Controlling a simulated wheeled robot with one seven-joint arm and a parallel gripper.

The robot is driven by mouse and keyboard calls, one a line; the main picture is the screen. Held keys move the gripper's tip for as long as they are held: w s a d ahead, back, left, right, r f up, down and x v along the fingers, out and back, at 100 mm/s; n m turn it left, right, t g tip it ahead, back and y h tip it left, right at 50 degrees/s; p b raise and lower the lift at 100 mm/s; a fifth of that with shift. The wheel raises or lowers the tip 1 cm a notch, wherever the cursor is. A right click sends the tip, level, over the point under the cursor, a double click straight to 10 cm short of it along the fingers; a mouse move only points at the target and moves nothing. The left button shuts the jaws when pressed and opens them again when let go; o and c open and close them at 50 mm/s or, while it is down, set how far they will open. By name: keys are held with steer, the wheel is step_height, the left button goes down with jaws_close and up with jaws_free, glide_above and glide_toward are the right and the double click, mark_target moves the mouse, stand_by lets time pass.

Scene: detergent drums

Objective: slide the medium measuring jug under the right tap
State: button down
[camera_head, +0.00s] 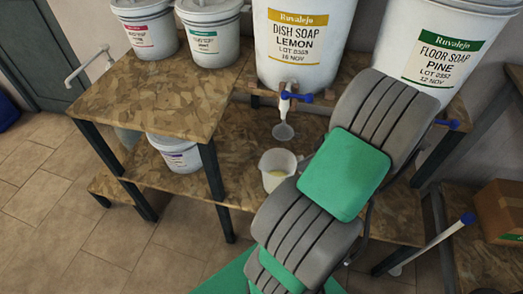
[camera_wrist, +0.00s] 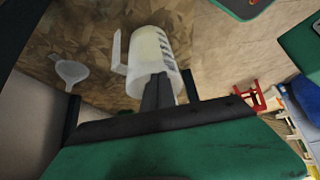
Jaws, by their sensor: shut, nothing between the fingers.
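A translucent white measuring jug (camera_head: 277,168) with pale yellow contents stands on the lower shelf, a little in front of and below the left tap (camera_head: 285,104). In the wrist view the jug (camera_wrist: 150,50) shows its handle at left and dark marks at right. My gripper (camera_wrist: 158,82) is shut and empty, its fingertips overlapping the jug's near side; I cannot tell whether they touch it. The gripper is hidden behind my arm in the head view. The right tap's blue lever (camera_head: 447,124) shows under the pine floor soap drum (camera_head: 438,45); its spout is hidden by my arm.
A small tub (camera_head: 175,154) stands on the lower shelf at left. A table leg (camera_head: 213,175) stands left of the jug.

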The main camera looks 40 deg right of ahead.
steer(key=w+a+f+b, duration=0.1)
steer(key=w+a+b, duration=0.1)
steer(key=w+a, duration=0.5)
steer(key=shift+w+a+f, duration=0.25)
steer(key=shift+w+f, duration=0.1)
steer(key=shift+w, duration=0.75)
